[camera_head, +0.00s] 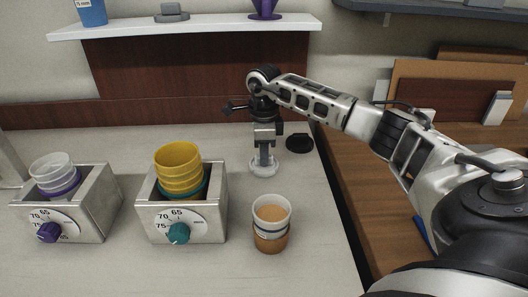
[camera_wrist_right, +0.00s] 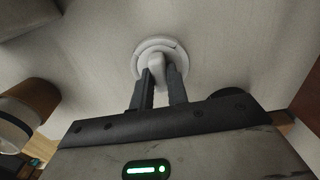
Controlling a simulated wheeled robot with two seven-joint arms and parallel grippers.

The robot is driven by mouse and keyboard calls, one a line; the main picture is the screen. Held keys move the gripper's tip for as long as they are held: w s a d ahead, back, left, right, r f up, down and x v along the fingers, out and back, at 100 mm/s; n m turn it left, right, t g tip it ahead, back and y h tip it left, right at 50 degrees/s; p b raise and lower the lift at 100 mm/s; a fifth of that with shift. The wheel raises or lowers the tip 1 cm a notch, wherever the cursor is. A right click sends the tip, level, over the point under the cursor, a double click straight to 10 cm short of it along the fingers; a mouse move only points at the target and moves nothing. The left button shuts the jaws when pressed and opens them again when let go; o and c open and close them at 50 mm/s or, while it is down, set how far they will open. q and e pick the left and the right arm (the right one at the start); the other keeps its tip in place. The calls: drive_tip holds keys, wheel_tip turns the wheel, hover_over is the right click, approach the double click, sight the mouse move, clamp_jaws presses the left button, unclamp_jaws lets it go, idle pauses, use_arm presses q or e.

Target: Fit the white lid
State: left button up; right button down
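The white lid (camera_head: 263,169) lies low at the counter, behind the cup. It has a raised knob in the middle. My right gripper (camera_head: 264,154) points down over it. In the right wrist view, its fingers (camera_wrist_right: 160,82) stand close on both sides of the knob of the lid (camera_wrist_right: 174,50) and appear shut on it. I cannot tell whether the lid touches the counter. The paper cup (camera_head: 271,228) stands upright and uncovered, with a light brown drink and a banded brown sleeve. It shows partly at the left in the wrist view (camera_wrist_right: 32,98). My left gripper is out of view.
A black disc (camera_head: 299,143), perhaps another lid, lies right of my gripper. Metal boxes with dials hold yellow cups (camera_head: 178,160) and clear and purple cups (camera_head: 52,168). A white shelf (camera_head: 200,27) hangs behind. The counter is clear between cup and lid.

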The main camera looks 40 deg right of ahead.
drive_tip(key=shift+r+p, duration=2.35)
drive_tip(key=shift+r, duration=0.65)
wheel_tip(320, 180, up, 3)
drive_tip(key=shift+f+p, duration=0.15)
drive_tip(key=shift+p, duration=0.95)
drive_tip(key=shift+r, duration=1)
